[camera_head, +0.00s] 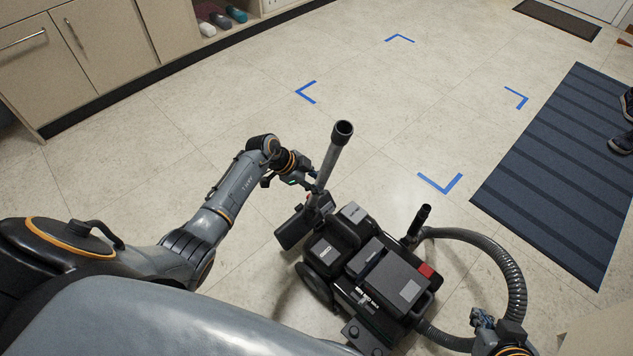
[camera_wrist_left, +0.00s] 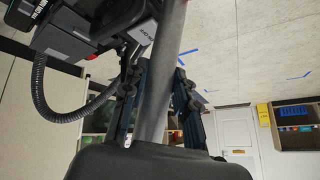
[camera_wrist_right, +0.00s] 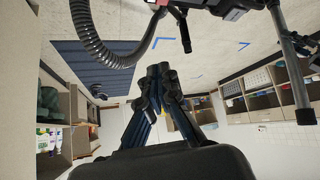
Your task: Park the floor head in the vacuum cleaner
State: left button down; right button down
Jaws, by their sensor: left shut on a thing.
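The black and grey vacuum cleaner (camera_head: 372,280) stands on the floor in front of me. The black floor head (camera_head: 292,228) is at the lower end of a grey tube (camera_head: 335,158), close against the cleaner's far left side. I cannot tell whether it sits in a holder there. The tube leans slightly, with its open top end up. My left gripper (camera_head: 312,181) is shut on the tube, which runs between its fingers in the left wrist view (camera_wrist_left: 157,95). My right gripper (camera_head: 483,318) is shut and empty beside the hose, its fingertips together in the right wrist view (camera_wrist_right: 160,75).
The ribbed hose (camera_head: 515,275) loops out on the cleaner's right, its black end piece (camera_head: 420,218) standing up. Blue corner marks (camera_head: 440,184) lie on open floor beyond. A striped dark mat (camera_head: 570,165) is at right, cabinets (camera_head: 90,55) at far left.

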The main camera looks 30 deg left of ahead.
pick_arm(q)
jog(key=shift+d+r, duration=0.1)
jog(key=shift+r, duration=0.05)
pick_arm(e)
jog(key=shift+s+d+f, duration=0.2)
jog(key=shift+s, duration=0.2)
jog(key=shift+s+d+f+g, duration=0.1)
jog(key=shift+s+f+g, duration=0.05)
jog(key=shift+s+g, duration=0.2)
jog(key=shift+s+d+f+g, duration=0.15)
jog(key=shift+s+g, duration=0.1)
jog(key=shift+s, duration=0.1)
pick_arm(q)
jog(key=shift+d+p, duration=0.1)
jog(key=shift+p, duration=0.2)
pick_arm(e)
jog(key=shift+s+f, duration=0.1)
jog(key=shift+s, duration=0.1)
jog(key=shift+s+d+f+g, duration=0.15)
jog(key=shift+s+g, duration=0.25)
jog(key=shift+s+f, duration=0.1)
jog(key=shift+s, duration=0.05)
dwell(0.6)
